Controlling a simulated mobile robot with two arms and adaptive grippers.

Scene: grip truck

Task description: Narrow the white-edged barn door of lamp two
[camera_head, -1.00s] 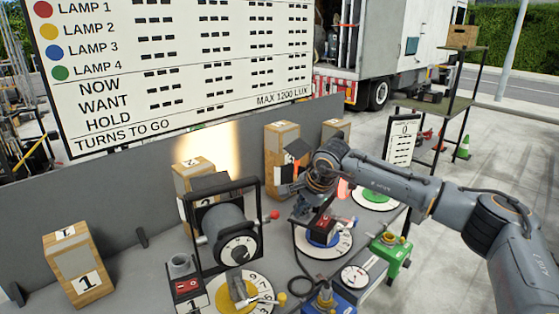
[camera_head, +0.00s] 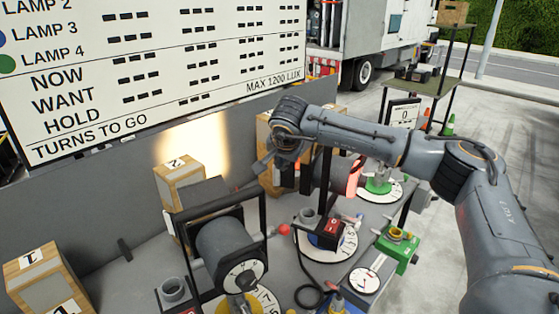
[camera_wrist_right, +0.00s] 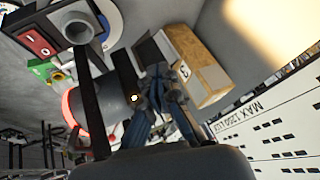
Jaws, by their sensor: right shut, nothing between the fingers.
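Lamp two (camera_head: 228,250) is a grey cylinder with a white dial, hung in a black yoke over the yellow turntable (camera_head: 240,300). Its dark barn door (camera_head: 205,195) faces the box marked 2 (camera_head: 178,180); I cannot make out a white edge. A red knob (camera_head: 284,230) sticks out right of the yoke. My right gripper (camera_head: 268,165) is shut and empty, above and behind lamp two to the right, apart from it and in front of another wooden box. In the right wrist view its fingers (camera_wrist_right: 155,85) show in front of a dark lamp body (camera_wrist_right: 112,98). My left gripper is not in view.
Lamp three's blue turntable (camera_head: 322,243) with a red switch (camera_head: 331,228) stands to the right, with a green device (camera_head: 397,248) beyond. The box marked 1 (camera_head: 45,280) is at lower left. A grey wall and the lamp board (camera_head: 150,75) stand behind.

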